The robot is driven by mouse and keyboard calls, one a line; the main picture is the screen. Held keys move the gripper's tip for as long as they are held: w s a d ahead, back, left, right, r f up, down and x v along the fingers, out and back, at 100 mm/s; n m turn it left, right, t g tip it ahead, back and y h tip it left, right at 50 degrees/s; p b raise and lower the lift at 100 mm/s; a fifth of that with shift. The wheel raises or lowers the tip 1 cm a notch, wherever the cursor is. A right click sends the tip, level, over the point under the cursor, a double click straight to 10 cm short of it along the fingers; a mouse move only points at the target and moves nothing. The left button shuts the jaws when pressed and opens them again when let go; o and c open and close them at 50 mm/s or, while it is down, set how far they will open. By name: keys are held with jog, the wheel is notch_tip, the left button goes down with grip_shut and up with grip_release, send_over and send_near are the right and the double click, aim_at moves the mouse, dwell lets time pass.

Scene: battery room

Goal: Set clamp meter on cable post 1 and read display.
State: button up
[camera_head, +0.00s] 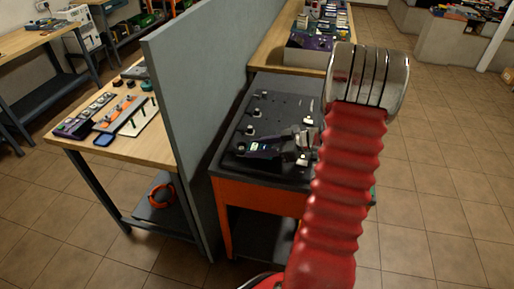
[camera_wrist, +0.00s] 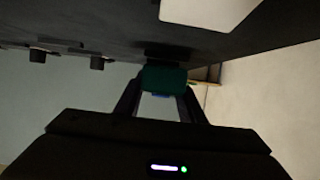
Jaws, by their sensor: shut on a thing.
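In the wrist view my gripper (camera_wrist: 163,92) is shut on a teal block-like thing, which I take to be the clamp meter (camera_wrist: 165,78). The meter is close to the dark bench top, but I cannot tell whether it touches anything there. Its display cannot be read. Two short black posts (camera_wrist: 38,56) show to the left in that view. In the head view several posts (camera_head: 254,112) stand along the left of the black bench top (camera_head: 283,105). I cannot tell which is cable post 1. My red arm hides part of the bench's right side.
A grey partition (camera_head: 190,110) stands left of the bench. Beyond it, a wooden table (camera_head: 160,148) holds several instruments, with an orange cable coil (camera_head: 161,194) below. Another wooden table (camera_head: 272,55) adjoins the bench at the back. The tiled floor (camera_head: 440,170) is clear at right.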

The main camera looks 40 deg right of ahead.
jog(key=shift+f, duration=0.35)
jog(key=o, duration=1)
jog(key=shift+o, duration=0.2)
jog(key=shift+d, duration=0.1)
jog(key=shift+v, duration=5.45)
